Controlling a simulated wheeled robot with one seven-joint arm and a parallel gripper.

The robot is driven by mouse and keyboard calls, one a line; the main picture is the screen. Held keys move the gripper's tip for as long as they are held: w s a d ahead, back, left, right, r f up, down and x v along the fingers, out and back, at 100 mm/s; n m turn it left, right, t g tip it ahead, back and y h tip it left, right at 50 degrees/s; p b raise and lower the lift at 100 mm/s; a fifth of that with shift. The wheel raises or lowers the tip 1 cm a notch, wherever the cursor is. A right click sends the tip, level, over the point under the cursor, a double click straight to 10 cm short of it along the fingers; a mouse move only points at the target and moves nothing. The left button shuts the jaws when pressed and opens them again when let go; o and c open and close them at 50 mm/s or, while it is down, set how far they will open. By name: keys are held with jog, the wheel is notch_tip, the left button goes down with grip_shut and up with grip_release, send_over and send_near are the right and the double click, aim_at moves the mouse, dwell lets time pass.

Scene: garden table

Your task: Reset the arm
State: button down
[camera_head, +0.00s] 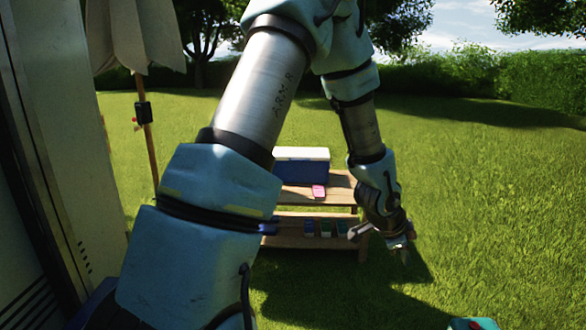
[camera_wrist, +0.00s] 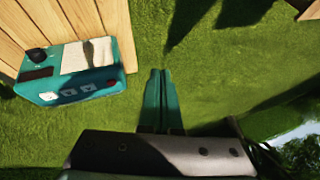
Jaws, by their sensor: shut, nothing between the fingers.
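My gripper (camera_head: 403,252) hangs at the end of my arm, to the right of the wooden table, over the grass in the head view. In the wrist view its two green fingers (camera_wrist: 160,73) lie side by side, shut and empty. My arm comes up from the bottom left of the head view, bends at the top and drops down on the right. It hides part of the table's left side.
The wooden table (camera_head: 343,188) bears a blue and white cooler (camera_head: 303,168) and a pink item (camera_head: 319,191); several small items stand on its lower shelf. The wrist view shows a teal box (camera_wrist: 72,75) by wooden boards (camera_wrist: 112,15). A folded parasol (camera_head: 130,35) stands left. Grass lies open right.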

jog(key=w+a+r+n+y, duration=0.1)
jog(key=a+r+n, duration=0.15)
jog(key=a, duration=0.35)
jog(key=w+a+r+n+y, duration=0.1)
jog(key=w+a+n+y, duration=0.15)
jog(key=a, duration=0.45)
jog(key=s+a+r+n, duration=0.2)
jog(key=s+a+n, duration=0.1)
jog(key=a, duration=0.3)
jog(key=s+a+r+n+y, duration=0.1)
jog(key=s+a+r+n, duration=0.1)
jog(key=a+n, duration=0.4)
jog(key=s+a+r+n+g+y+p, duration=0.1)
jog(key=s+a+n, duration=0.3)
jog(key=a, duration=0.4)
jog(key=shift+a+r+n, duration=0.25)
jog(key=shift+r+n, duration=0.25)
jog(key=shift+r, duration=0.4)
